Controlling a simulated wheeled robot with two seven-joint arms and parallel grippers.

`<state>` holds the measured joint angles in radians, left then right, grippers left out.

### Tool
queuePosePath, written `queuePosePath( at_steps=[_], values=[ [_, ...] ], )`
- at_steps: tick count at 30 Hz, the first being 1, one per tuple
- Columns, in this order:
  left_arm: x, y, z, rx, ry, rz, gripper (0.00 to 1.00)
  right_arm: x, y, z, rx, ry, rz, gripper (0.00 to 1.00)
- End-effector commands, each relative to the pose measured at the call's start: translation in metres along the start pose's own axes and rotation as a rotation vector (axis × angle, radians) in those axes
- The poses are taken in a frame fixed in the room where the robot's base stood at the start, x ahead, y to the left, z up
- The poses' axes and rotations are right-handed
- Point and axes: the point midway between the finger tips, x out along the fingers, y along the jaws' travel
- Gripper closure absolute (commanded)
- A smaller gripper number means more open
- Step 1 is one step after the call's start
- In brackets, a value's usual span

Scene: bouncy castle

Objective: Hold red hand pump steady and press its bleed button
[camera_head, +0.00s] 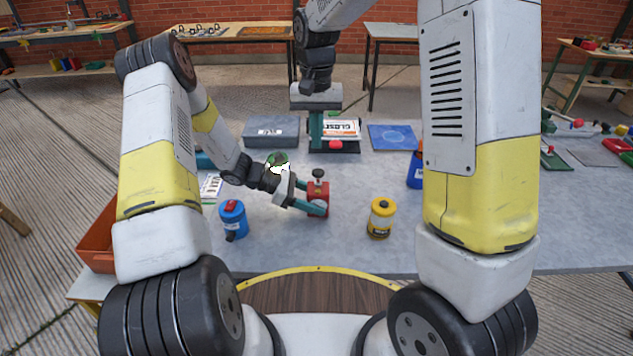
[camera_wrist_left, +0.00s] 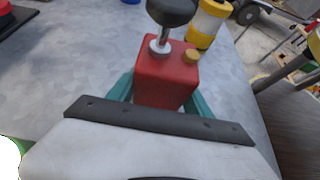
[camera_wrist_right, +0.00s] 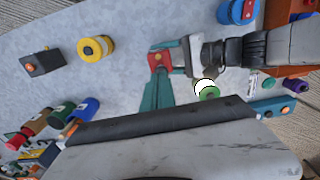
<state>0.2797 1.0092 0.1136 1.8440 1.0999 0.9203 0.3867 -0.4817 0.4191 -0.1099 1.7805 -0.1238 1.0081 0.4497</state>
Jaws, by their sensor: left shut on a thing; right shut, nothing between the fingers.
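The red hand pump (camera_head: 318,201) stands on the grey table with its black knob on top. My left gripper (camera_head: 312,206) is shut on the pump's body from the left, its teal fingers on both sides in the left wrist view. That view shows the pump's red top (camera_wrist_left: 168,68), the black knob on a metal rod, and a small brass button (camera_wrist_left: 192,56) beside the rod. My right gripper (camera_head: 316,130) points down, shut and empty, behind and above the pump, apart from it. In the right wrist view its closed fingers (camera_wrist_right: 157,92) partly overlap the pump (camera_wrist_right: 157,61).
A blue canister (camera_head: 232,218) stands left of the pump and a yellow one (camera_head: 380,218) right. Another blue container (camera_head: 415,172) is near my right arm. A grey box (camera_head: 271,131), a sign (camera_head: 342,129) and a blue mat (camera_head: 392,137) lie at the back. An orange crate (camera_head: 97,240) is at left.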

Motion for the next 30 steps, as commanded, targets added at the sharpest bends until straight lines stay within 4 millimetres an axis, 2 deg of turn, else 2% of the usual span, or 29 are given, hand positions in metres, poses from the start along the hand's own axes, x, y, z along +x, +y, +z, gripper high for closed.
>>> queuePosePath(
  at_steps=[4,7,21,25,30],
  values=[
    [-0.001,0.000,-0.002,-0.001,0.003,0.001,0.65,0.003,0.000,0.000,0.000,-0.001,0.000,1.00],
    [-0.001,0.000,-0.002,-0.001,0.004,0.001,0.65,0.013,0.000,0.000,0.000,-0.003,0.001,1.00],
    [-0.001,0.000,-0.002,-0.002,0.004,0.001,0.65,0.108,0.001,0.001,0.000,-0.004,0.001,1.00],
    [-0.001,0.000,-0.002,-0.002,0.004,0.001,0.65,0.126,0.000,0.001,0.000,-0.003,0.001,1.00],
    [-0.001,0.000,-0.002,-0.002,0.004,0.001,0.65,0.138,0.000,0.000,0.000,-0.001,0.000,1.00]
  ],
)
